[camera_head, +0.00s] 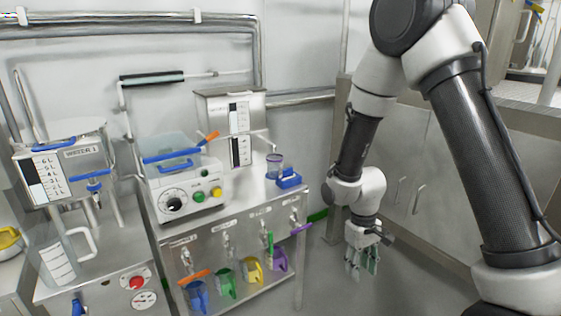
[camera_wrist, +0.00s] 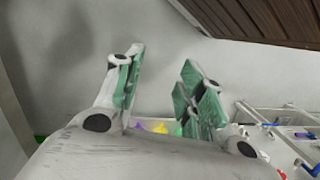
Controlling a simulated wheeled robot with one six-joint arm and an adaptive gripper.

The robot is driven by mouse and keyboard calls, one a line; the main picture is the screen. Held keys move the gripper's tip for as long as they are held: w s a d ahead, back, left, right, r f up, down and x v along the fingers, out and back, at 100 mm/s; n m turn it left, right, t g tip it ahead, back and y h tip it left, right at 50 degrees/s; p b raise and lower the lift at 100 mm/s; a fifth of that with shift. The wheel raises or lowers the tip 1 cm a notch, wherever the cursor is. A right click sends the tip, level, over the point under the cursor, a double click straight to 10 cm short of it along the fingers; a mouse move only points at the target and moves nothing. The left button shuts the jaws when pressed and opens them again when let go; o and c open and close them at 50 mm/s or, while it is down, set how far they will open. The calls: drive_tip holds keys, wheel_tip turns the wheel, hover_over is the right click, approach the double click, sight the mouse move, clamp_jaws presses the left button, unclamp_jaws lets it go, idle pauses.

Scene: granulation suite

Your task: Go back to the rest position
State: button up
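My gripper (camera_head: 362,262) hangs from my arm, fingers pointing down, to the right of the steel bench and in front of the grey cabinet. In the wrist view its green-padded fingers (camera_wrist: 160,90) are spread apart with nothing between them. It touches no object that I can see.
The steel bench (camera_head: 262,212) carries a white machine (camera_head: 190,195) with a dial, and a small cup (camera_head: 274,165) by a blue holder. A clear pitcher (camera_head: 60,262) stands at left. Grey cabinets (camera_head: 420,175) are behind my arm.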

drive_tip(key=s+d+r+m+t, duration=0.1)
drive_tip(key=s+d+r, duration=0.3)
drive_tip(key=r, duration=0.6)
drive_tip(key=s+d+r+m+t, duration=0.2)
drive_tip(key=s+d+r, duration=0.3)
drive_tip(key=r, duration=0.6)
drive_tip(key=s+d+r+m+t, duration=0.1)
drive_tip(key=s+d+r+t, duration=0.2)
drive_tip(key=r, duration=0.8)
drive_tip(key=s+d, duration=0.2)
drive_tip(key=s, duration=0.1)
drive_tip(key=shift+s+d+m+y, duration=0.2)
drive_tip(key=shift+d+m+y, duration=0.05)
drive_tip(key=shift+m+y, duration=0.05)
